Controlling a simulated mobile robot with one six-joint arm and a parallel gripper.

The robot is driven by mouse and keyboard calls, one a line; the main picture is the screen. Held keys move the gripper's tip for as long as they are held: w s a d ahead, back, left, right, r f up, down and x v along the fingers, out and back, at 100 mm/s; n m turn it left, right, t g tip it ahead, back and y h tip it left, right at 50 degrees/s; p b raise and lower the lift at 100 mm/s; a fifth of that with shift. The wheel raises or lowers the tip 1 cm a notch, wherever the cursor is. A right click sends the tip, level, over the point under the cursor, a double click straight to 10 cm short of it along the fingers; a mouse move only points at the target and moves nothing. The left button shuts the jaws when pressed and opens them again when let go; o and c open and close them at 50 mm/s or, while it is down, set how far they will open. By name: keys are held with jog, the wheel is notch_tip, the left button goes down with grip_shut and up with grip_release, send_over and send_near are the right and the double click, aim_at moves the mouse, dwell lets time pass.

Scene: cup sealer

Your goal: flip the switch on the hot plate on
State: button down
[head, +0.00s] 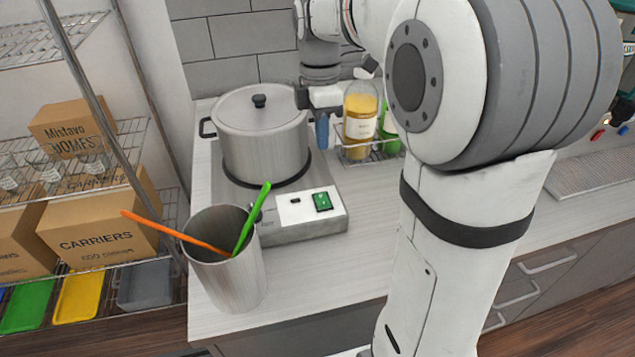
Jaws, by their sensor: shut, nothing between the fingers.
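The hot plate (290,232) sits on the counter with a light control panel on its front. A green rocker switch (322,201) is on the right part of the panel, and a small black part is to its left. I cannot tell which way the switch is tipped. A steel pot (262,150) with a black-knobbed lid stands on the plate. My gripper (322,135) points down beside the pot's right side, behind and above the switch and apart from it. It is shut and holds nothing.
A steel cup (228,275) with an orange and a green stick stands at the hot plate's front left corner; the green stick leans near the panel. A wire rack (368,152) with a yellow-filled bottle (360,115) is behind right. The counter right of the plate is clear.

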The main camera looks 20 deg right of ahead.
aim_at(324, 203)
dwell(0.3)
jog(key=f, duration=0.4)
jog(key=s+f+p, duration=0.1)
jog(key=f, duration=0.4)
jog(key=s+f+p, duration=0.1)
jog(key=f, duration=0.3)
jog(key=shift+f, duration=0.45)
jog(key=shift+s+f+t+b, duration=0.1)
jog(key=shift+f+t+b, duration=0.25)
jog(key=shift+b, duration=0.6)
jog(key=shift+s+r, duration=0.1)
jog(key=shift+r, duration=0.1)
jog(key=shift+f, duration=0.1)
jog(key=shift+p, duration=0.3)
